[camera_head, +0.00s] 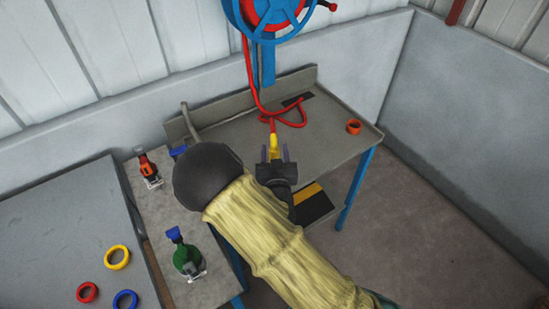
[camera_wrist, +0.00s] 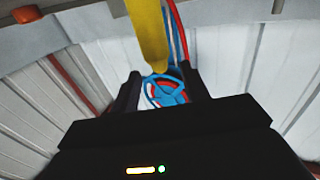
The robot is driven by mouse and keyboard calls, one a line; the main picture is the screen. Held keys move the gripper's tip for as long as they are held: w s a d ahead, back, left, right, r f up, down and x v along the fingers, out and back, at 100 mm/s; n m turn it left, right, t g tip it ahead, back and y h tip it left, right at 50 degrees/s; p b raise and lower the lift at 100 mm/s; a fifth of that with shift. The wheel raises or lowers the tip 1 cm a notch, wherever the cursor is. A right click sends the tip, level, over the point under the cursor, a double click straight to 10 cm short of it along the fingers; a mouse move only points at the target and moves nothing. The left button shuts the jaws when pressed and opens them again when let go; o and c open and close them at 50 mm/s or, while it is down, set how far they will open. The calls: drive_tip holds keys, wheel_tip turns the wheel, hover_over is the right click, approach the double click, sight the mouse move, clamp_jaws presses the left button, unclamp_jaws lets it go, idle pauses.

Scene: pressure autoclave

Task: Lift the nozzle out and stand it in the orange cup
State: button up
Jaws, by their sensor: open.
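The yellow nozzle (camera_head: 273,141) hangs at the end of a red hose (camera_head: 254,85), over the workbench's grey top. In the wrist view the nozzle (camera_wrist: 148,36) comes in from the top, its lower end near the space between my fingertips. My gripper (camera_head: 275,156) is open just in front of the nozzle, with a finger to either side of its line in the head view. I cannot tell whether they touch. The orange cup (camera_head: 353,127) is a small ring-like cup on the bench's right end, apart from my gripper.
A blue and red hose reel (camera_head: 272,14) is above the back of the bench (camera_head: 335,113). A looped hose lies behind the nozzle. A red bottle (camera_head: 148,166) and green bottle (camera_head: 186,258) stand at left. Coloured rings (camera_head: 117,257) lie on the left table. Bench space before the cup is clear.

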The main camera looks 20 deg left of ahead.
sight(273, 135)
drive_tip(key=shift+w, duration=0.1)
drive_tip(key=p+x, duration=0.2)
drive_tip(key=x, duration=0.3)
drive_tip(key=shift+c, duration=0.3)
clamp_jaws()
